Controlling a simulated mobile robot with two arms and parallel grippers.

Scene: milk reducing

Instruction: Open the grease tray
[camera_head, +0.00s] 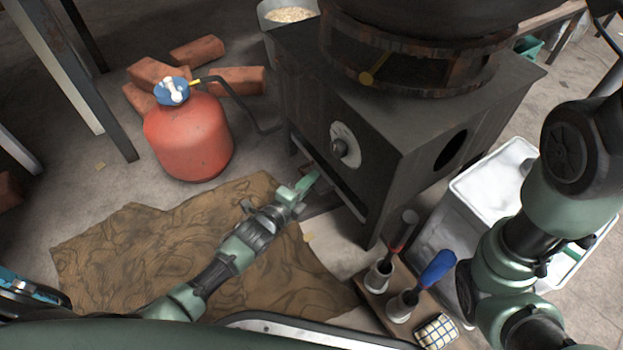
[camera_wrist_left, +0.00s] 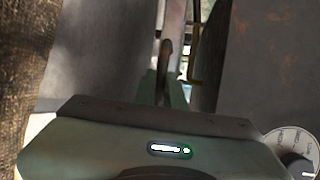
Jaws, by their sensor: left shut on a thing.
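The grease tray (camera_head: 322,199) looks like a dark, flat piece low at the front of the black cabinet (camera_head: 377,165), partly hidden by my left gripper. I cannot tell clearly how far out it is. My left gripper (camera_head: 306,186) is at the cabinet's lower front, below the round dial (camera_head: 345,146). It is shut on a thin dark bar, which looks like the tray handle (camera_wrist_left: 166,58) in the left wrist view. The fingers (camera_wrist_left: 164,88) hide the grip itself. My right arm shows at the right, but its gripper is out of view.
A red gas bottle (camera_head: 188,138) with a hose stands left of the cabinet, by several bricks (camera_head: 240,80). A brown cloth (camera_head: 130,250) lies under my left arm. A wooden holder with tools (camera_head: 400,305) and a white bin (camera_head: 490,185) stand at the right.

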